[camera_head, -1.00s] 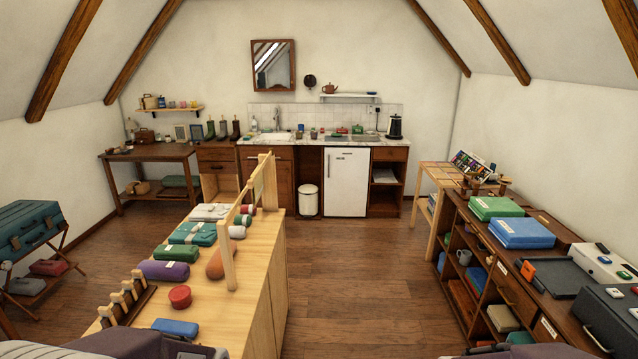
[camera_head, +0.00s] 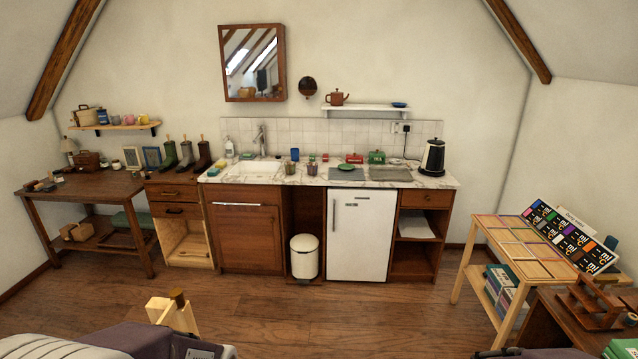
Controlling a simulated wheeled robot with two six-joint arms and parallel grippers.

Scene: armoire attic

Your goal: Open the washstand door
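The washstand (camera_head: 432,182) stands against the back wall, with a white marble top and an inset sink (camera_head: 255,168) under a tall tap. Its brown wooden door (camera_head: 245,240) is below the sink, at the left of the unit. The door looks shut, with a pale horizontal bar handle (camera_head: 238,204) along its top edge. Parts of my arms show at the bottom edge, well short of the washstand. Neither of my grippers is in view.
A white bin (camera_head: 304,256) stands in the open bay right of the door, beside a white fridge (camera_head: 359,234). An open-fronted drawer cabinet (camera_head: 187,249) adjoins on the left. A wooden post (camera_head: 175,314) rises at the near left. Floor (camera_head: 300,315) before the washstand is clear.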

